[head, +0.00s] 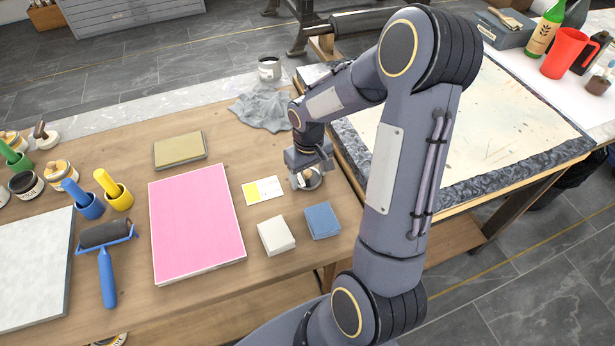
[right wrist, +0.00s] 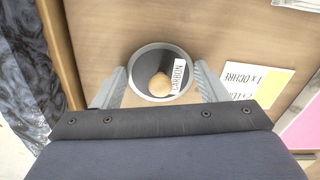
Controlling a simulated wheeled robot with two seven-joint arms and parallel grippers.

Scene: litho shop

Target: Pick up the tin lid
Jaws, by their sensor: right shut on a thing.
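The tin lid (head: 312,181) is a round piece with a grey rim and a dark face, near the right edge of the wooden table. In the right wrist view the lid (right wrist: 142,80) shows a tan wooden knob and a white label reading "CARBON". My right gripper (head: 307,178) reaches it from above. Its two fingers (right wrist: 160,82) stand on opposite sides of the rim, shut on it. I cannot tell whether the lid touches the table. My left gripper is not in view.
A white and yellow card (head: 258,191) lies just left of the lid. White (head: 276,236) and blue (head: 322,220) blocks stand nearer, and a pink sheet (head: 190,225) lies further left. A grey cloth (head: 262,107) and a small can (head: 269,68) are behind. The large print bed (head: 480,130) is right.

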